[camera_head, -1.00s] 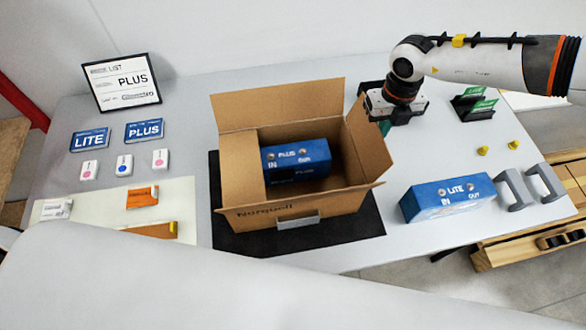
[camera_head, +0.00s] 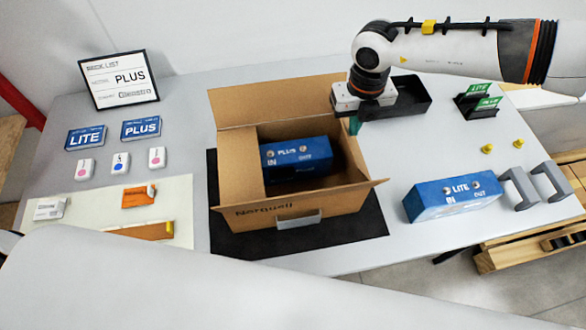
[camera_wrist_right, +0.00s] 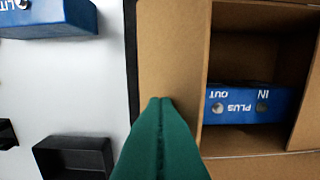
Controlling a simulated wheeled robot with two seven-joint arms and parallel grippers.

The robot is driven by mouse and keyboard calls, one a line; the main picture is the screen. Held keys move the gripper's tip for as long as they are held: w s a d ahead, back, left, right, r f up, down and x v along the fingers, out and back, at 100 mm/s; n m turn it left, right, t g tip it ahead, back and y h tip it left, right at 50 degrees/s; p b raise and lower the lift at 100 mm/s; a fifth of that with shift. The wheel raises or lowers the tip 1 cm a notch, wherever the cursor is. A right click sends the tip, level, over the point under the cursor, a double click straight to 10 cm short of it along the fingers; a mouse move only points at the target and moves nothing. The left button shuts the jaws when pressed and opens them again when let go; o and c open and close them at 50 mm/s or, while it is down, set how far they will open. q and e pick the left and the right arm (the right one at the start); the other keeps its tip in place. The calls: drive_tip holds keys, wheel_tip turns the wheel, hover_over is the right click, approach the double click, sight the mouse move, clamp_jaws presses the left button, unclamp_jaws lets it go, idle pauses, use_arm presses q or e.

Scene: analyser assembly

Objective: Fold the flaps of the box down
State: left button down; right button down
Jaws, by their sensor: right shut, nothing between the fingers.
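The open cardboard box (camera_head: 255,217) stands on a black mat, with a blue PLUS unit (camera_head: 297,153) inside. Its back flap (camera_head: 275,103) stands up. A left panel (camera_head: 238,160) slopes at the opening, and the front edge juts out at its right corner. My right gripper (camera_head: 354,125) is shut and empty, with green fingertips by the box's back right corner. In the right wrist view the fingertips (camera_wrist_right: 160,103) overlap the right flap (camera_wrist_right: 172,50), beside the opening; I cannot tell whether they touch it. My left gripper is not in view.
A black tray (camera_head: 412,96) lies behind my right gripper. A blue LITE unit (camera_head: 452,197) and grey handles (camera_head: 536,184) are to the right of the box. Cards, small tags and a framed list (camera_head: 119,80) lie or stand to the left. Grey table is clear between box and LITE unit.

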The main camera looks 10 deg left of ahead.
drive_tip(key=shift+s+a+f+b, duration=0.25)
drive_tip(key=shift+a+f+b, duration=0.15)
drive_tip(key=shift+a+f, duration=0.1)
drive_tip(key=shift+s+a, duration=0.1)
drive_tip(key=shift+a, duration=0.35)
drive_tip(key=a+f+b, duration=0.1)
drive_tip(key=b, duration=0.1)
drive_tip(key=s+a+f+b, duration=0.1)
drive_tip(key=a+f+b, duration=0.1)
drive_tip(key=shift+f+b, duration=0.3)
drive_tip(key=shift+b, duration=0.1)
drive_tip(key=shift+s+d+f+b, duration=0.1)
drive_tip(key=shift+f+b, duration=0.15)
drive_tip(key=shift+b, duration=0.05)
wheel_tip(320, 180, up, 8)
drive_tip(key=p, duration=0.2)
drive_tip(key=shift+f+p, duration=0.25)
drive_tip(key=shift+p, duration=0.05)
idle(0.3)
